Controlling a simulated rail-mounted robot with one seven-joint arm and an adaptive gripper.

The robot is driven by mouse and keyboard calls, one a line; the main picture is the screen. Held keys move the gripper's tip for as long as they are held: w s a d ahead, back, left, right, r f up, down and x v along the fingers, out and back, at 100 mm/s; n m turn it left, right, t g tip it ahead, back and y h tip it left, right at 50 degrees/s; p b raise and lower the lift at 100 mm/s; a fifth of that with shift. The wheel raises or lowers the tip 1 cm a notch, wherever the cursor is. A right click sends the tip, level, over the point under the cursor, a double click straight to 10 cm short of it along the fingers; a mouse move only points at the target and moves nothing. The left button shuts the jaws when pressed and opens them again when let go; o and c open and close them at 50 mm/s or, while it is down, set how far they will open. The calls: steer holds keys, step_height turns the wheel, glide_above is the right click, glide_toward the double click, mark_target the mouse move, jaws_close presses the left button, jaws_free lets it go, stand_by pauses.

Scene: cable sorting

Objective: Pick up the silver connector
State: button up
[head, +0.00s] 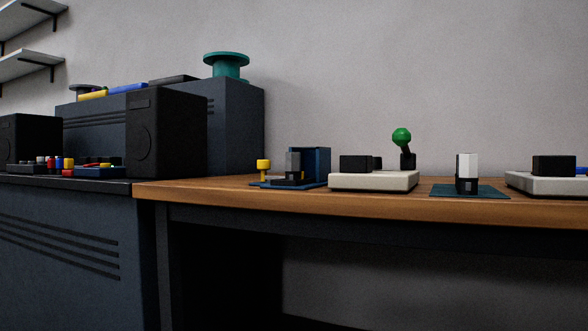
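A pale, whitish-silver upright block with a dark lower part (467,165) stands on a dark teal mat (495,191) at the right of the wooden table. It may be the silver connector. A smaller grey upright piece (292,163) stands in front of a blue holder (316,164) further left, and it could also be the connector. I cannot tell which one it is at this size. My gripper is not in view.
White bases with black blocks (374,181) (553,185) flank the teal mat. A green-balled stick (401,138) stands behind. A yellow piece (263,166) is near the wooden table's left end. Dark speakers (166,134) and small coloured parts stand on the dark cabinet (60,250).

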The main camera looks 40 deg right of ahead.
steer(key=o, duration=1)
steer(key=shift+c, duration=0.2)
